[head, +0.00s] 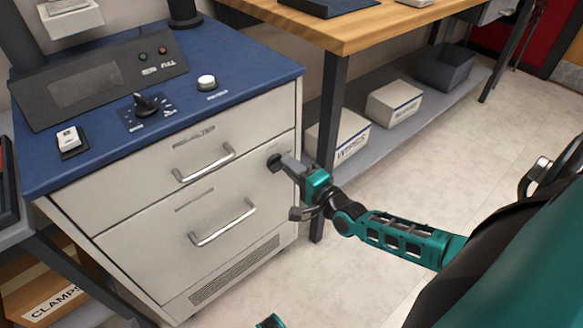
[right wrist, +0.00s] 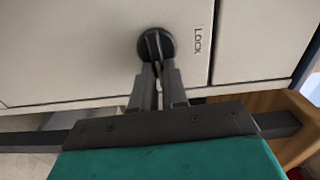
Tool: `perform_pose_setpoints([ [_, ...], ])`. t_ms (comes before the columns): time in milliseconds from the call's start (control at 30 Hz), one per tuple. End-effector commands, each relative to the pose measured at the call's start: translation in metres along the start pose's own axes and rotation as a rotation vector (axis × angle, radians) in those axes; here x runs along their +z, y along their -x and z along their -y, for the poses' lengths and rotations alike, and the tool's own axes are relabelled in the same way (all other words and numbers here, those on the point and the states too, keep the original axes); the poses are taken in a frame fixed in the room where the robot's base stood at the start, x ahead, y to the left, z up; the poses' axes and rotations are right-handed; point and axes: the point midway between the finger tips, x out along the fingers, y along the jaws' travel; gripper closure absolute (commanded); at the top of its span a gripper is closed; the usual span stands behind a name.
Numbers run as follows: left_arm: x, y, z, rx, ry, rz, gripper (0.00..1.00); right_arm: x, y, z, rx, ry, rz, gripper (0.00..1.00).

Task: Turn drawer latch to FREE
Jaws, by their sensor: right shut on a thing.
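The drawer latch (right wrist: 157,45) is a dark round knob with a raised grip bar on the pale cabinet front, beside the printed word LOCK (right wrist: 198,40). In the head view the latch (head: 274,162) sits near the right edge of the upper drawer (head: 205,159). My right gripper (right wrist: 158,68) is shut on the latch's bar, its two fingers on either side of it. It also shows in the head view (head: 283,165), reaching in from the right. No FREE label is visible. My left gripper is not clearly in view.
The drawers have metal bar handles (head: 206,165). The blue cabinet top (head: 235,62) carries a dial (head: 146,103), a white button (head: 207,82) and a rocker switch (head: 70,141). A wooden bench (head: 345,30) with a leg (head: 330,140) stands just behind my right gripper. Open floor (head: 400,175) lies right.

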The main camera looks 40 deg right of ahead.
Motion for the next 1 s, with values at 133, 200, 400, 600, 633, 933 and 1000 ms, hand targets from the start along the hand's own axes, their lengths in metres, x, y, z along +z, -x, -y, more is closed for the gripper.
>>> perform_pose_setpoints([
  [133,0.0009,-0.0016,-0.0002,0.001,0.001,0.001,0.57,0.0006,0.0003,-0.0017,0.001,-0.039,0.002,1.0],
  [200,0.001,-0.0018,-0.0002,0.001,0.001,0.0,0.57,0.0006,0.0004,-0.0018,0.002,-0.05,0.001,1.0],
  [400,0.001,-0.0019,-0.0003,0.001,0.001,0.0,0.57,0.0006,0.0004,-0.0018,0.002,-0.064,0.001,1.0],
  [600,0.0009,-0.002,-0.0002,0.001,0.002,0.0,0.57,0.0007,0.0004,-0.0017,0.002,-0.064,0.001,1.0],
  [633,0.0009,-0.002,-0.0001,0.001,0.002,0.0,0.57,0.0007,0.0004,-0.0017,0.002,-0.064,0.001,1.0],
  [933,0.001,-0.002,0.0001,0.0,0.002,-0.001,0.57,0.0004,0.0003,-0.0015,0.001,-0.062,0.001,0.63],
  [1000,0.001,-0.002,0.0002,0.0,0.002,-0.001,0.57,0.0004,0.0002,-0.0014,0.001,-0.062,0.0,0.62],
])
